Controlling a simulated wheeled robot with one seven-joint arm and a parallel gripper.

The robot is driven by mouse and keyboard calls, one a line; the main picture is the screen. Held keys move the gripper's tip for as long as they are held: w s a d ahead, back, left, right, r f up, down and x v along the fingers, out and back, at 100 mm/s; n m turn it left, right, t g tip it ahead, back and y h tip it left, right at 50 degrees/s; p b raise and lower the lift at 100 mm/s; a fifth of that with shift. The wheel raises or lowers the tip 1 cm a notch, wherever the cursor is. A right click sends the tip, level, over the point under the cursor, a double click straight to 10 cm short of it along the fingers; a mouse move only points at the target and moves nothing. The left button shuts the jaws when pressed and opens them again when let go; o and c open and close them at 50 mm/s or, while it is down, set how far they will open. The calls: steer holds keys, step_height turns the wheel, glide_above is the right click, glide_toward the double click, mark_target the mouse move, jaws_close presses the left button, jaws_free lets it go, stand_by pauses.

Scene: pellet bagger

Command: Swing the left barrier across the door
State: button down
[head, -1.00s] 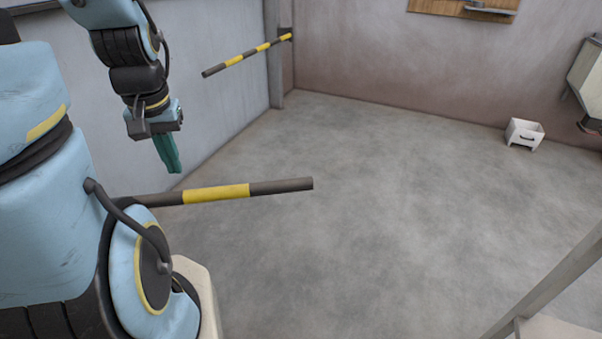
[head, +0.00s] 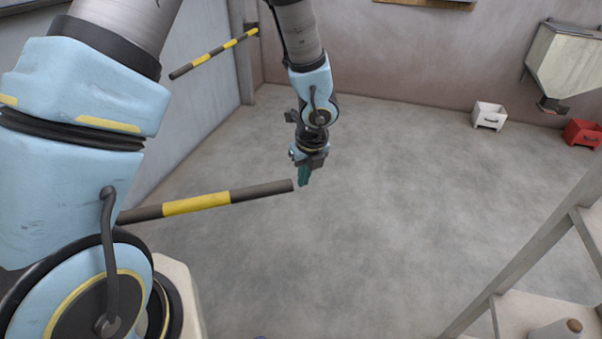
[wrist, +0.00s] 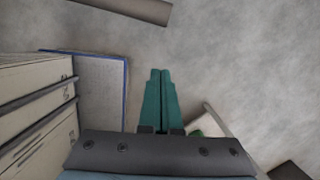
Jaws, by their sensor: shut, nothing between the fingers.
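Two striped yellow-and-dark barrier bars show in the head view. The nearer bar (head: 197,203) reaches in from the left behind my arm, and its free end points right. The farther bar (head: 215,53) sticks out from a post by the left wall. Which is the left one, and where the door is, I cannot tell. My gripper (head: 304,177), with green fingers pointing down, is shut and empty just right of the nearer bar's free end. In the wrist view a dark bar end (wrist: 145,8) lies beyond the fingertips (wrist: 160,75), apart from them.
A white bin (head: 489,116) and a red bin (head: 583,134) stand on the floor at the back right, near a hopper (head: 567,62). A shelf frame (head: 520,275) is at the lower right. The middle floor is clear. Blue-edged board (wrist: 100,80) in the wrist view.

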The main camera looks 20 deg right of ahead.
mark_target(294, 185)
steer(key=shift+w+a+f+p, duration=0.1)
steer(key=shift+w+f+p, duration=0.15)
steer(key=shift+w+f, duration=0.8)
steer(key=shift+w+f+p, duration=0.3)
steer(key=shift+w+f, duration=0.5)
steer(key=shift+f, duration=0.6)
steer(key=shift+w+a+f+p, duration=0.1)
steer(key=shift+w+f+p, duration=0.15)
steer(key=shift+w+f, duration=0.8)
steer(key=shift+s+f, duration=0.1)
steer(key=shift+s, duration=0.05)
